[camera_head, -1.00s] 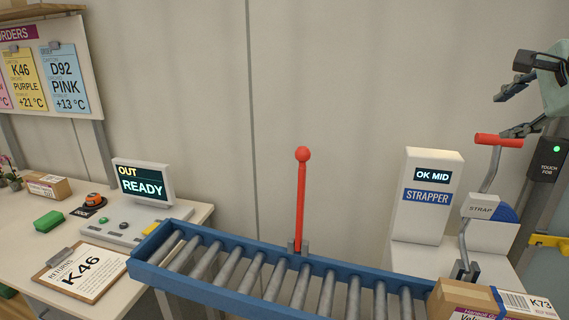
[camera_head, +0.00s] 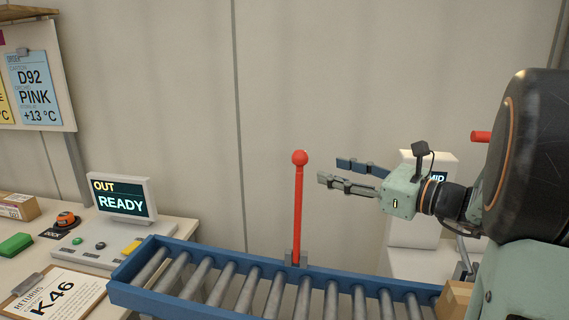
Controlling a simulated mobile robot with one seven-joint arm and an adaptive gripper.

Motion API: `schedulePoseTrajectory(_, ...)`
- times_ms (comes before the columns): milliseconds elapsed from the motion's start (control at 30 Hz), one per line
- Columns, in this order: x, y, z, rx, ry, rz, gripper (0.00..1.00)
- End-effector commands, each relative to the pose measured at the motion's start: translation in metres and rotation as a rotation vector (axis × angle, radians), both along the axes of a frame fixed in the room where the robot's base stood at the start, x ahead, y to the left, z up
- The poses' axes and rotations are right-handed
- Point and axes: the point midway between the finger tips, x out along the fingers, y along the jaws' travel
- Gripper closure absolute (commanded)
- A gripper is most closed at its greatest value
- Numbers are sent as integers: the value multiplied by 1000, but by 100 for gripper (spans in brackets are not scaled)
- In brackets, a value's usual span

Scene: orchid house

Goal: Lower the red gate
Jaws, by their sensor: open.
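The red gate (camera_head: 298,212) is a thin red bar with a round red knob (camera_head: 299,158) on top. It stands upright in a grey bracket (camera_head: 296,258) at the far side of the roller conveyor. My gripper (camera_head: 329,171) reaches in from the right with its fingers pointing left. The fingers are spread apart and empty. Their tips are a little to the right of the upper bar, apart from it in the picture. I cannot tell how far they are from it in depth.
The blue-framed roller conveyor (camera_head: 134,292) runs across the front. A console with a READY screen (camera_head: 121,200) and a clipboard (camera_head: 92,287) are at left. My arm partly hides the white strapper (camera_head: 409,235) and a cardboard box (camera_head: 455,301) at right.

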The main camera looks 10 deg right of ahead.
Motion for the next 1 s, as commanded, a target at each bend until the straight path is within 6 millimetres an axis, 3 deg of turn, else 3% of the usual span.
schedulePoseTrajectory(267, 13, 9, 2, 61, -12, -10, 55)
schedulePoseTrajectory(700, 73, 58, 1, 58, -11, -9, 55)
schedulePoseTrajectory(1000, 85, 67, 1, 57, -12, -12, 55)
